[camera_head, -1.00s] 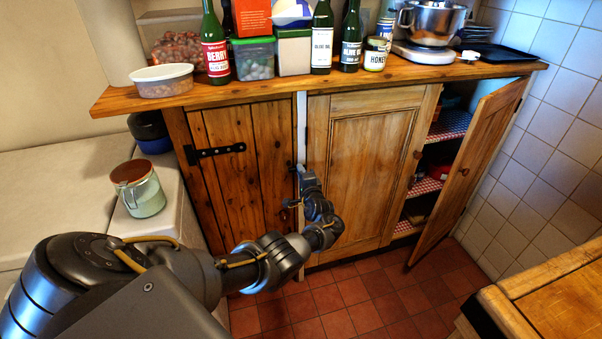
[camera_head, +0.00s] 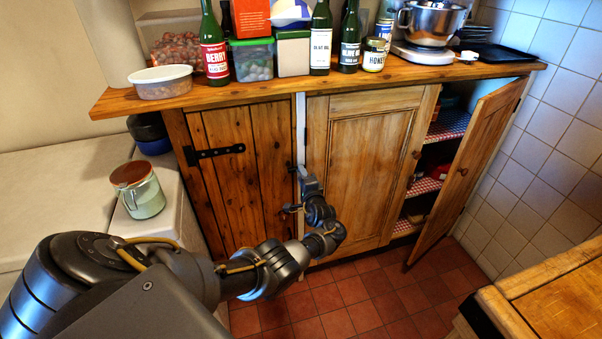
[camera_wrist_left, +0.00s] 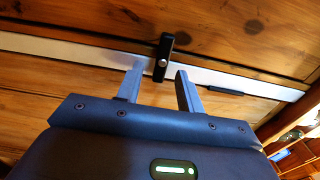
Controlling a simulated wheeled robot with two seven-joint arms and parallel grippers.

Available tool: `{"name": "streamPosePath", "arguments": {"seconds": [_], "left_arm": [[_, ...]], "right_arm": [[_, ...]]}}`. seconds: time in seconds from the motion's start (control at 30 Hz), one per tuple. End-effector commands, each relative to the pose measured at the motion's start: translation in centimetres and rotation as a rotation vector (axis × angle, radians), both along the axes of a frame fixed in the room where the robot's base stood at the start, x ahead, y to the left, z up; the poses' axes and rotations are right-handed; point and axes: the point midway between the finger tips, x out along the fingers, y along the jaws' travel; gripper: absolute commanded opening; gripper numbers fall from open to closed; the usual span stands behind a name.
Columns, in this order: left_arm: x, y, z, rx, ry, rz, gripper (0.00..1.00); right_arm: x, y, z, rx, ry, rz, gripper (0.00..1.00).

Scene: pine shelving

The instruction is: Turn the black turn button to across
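The black turn button (camera_wrist_left: 165,55) shows in the left wrist view, with a round screw in it. Its long side lies across the white strip (camera_wrist_left: 70,50) between the wooden doors. My left gripper (camera_wrist_left: 158,78) is open; its two fingertips are apart, one on each side of the button's near end in the picture. I cannot tell whether they touch it. In the head view my left gripper (camera_head: 302,190) is in front of the gap between the plank door (camera_head: 235,190) and the panelled door (camera_head: 365,170). The button is hard to make out there. My right gripper is not in view.
A slim black piece (camera_wrist_left: 225,92) lies along the strip. The right-hand cabinet door (camera_head: 465,175) stands open. Bottles, tubs and a mixer bowl (camera_head: 432,22) crowd the countertop (camera_head: 270,90). A jar (camera_head: 138,190) stands at left. The tiled floor (camera_head: 350,300) shows clear below.

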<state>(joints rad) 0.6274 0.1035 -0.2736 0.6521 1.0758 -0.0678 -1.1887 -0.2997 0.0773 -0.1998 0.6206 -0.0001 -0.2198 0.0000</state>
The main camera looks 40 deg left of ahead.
Motion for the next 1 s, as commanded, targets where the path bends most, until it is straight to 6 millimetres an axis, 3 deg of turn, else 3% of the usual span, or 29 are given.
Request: {"name": "streamPosePath", "arguments": {"seconds": [0.17,0.4,0.6,1.0], "left_arm": [[-2.2,-3.2,0.2,-0.002,0.000,-0.003,0.37],[-4.3,-6.3,0.1,-0.001,-0.001,-0.002,0.37],[-5.0,-7.3,0.1,0.000,0.000,-0.002,0.37],[-5.0,-7.3,0.1,0.000,0.000,-0.001,0.37]], "right_arm": [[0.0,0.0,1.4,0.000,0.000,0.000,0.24],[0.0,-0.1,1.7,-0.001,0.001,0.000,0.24],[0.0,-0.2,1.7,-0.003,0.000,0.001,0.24],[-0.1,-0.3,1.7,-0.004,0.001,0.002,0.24]]}}
